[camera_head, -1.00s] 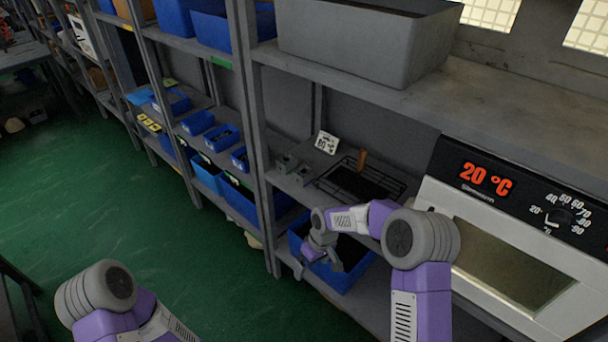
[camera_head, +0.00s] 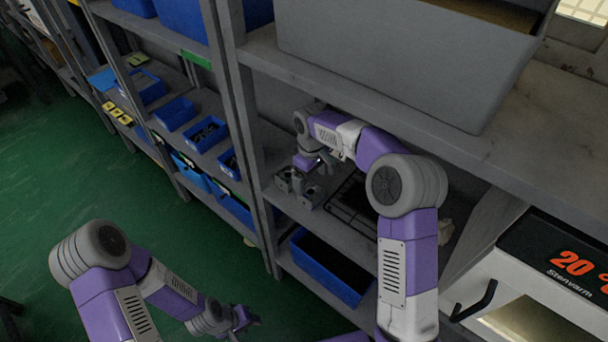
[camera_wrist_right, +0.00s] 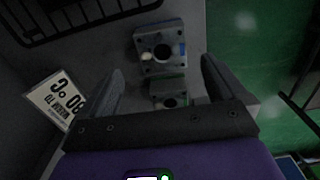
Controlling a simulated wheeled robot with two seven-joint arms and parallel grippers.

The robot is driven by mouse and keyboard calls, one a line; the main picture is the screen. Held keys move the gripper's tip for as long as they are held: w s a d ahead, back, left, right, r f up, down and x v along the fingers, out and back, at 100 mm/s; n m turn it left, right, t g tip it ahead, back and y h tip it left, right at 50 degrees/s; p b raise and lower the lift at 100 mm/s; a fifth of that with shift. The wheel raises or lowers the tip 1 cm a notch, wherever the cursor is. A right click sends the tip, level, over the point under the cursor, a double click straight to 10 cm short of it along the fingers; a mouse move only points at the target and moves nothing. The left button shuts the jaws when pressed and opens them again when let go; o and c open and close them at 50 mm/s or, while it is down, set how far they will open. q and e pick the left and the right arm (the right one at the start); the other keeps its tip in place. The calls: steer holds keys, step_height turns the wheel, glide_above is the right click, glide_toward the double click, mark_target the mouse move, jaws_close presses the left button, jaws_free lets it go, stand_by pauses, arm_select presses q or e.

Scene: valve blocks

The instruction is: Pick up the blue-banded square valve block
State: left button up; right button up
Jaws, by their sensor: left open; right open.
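In the right wrist view, a grey square valve block with a blue mark on its right side (camera_wrist_right: 160,48) lies on the shelf, a round hole in its top. A second grey block with a greenish edge (camera_wrist_right: 168,92) lies just below it in that view. Two grey blocks show in the head view, one near the rack (camera_head: 312,197) and one further left (camera_head: 284,180); their bands are not clear there. My right gripper (camera_wrist_right: 163,72) is open above the blocks, its fingers either side, holding nothing. My left gripper (camera_head: 243,318) is open and empty, low over the floor.
A black wire rack (camera_head: 352,208) lies right of the blocks. A white card (camera_wrist_right: 57,98) shows in the right wrist view. A shelf post (camera_head: 245,150) stands left of the blocks, and the upper shelf board (camera_head: 420,130) overhangs. A blue bin (camera_head: 330,268) sits below.

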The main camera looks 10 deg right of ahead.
mark_target(311, 192)
steer(key=shift+s+f+b, duration=0.2)
steer(key=shift+s+f, duration=0.05)
steer(key=shift+f, duration=0.3)
steer(key=shift+s+f+b, duration=0.15)
steer(key=shift+s+f, duration=0.05)
steer(key=shift+f, duration=0.3)
step_height(311, 192, down, 5)
steer(key=shift+w+b, duration=0.1)
steer(key=shift+b, duration=0.45)
arm_select(q)
steer(key=shift+s+f, duration=0.35)
steer(key=shift+f, duration=0.4)
arm_select(e)
steer(key=shift+c, duration=0.5)
steer(key=c, duration=1.2)
steer(key=shift+r, duration=0.1)
steer(key=shift+c, duration=0.5)
steer(key=shift+r, duration=0.1)
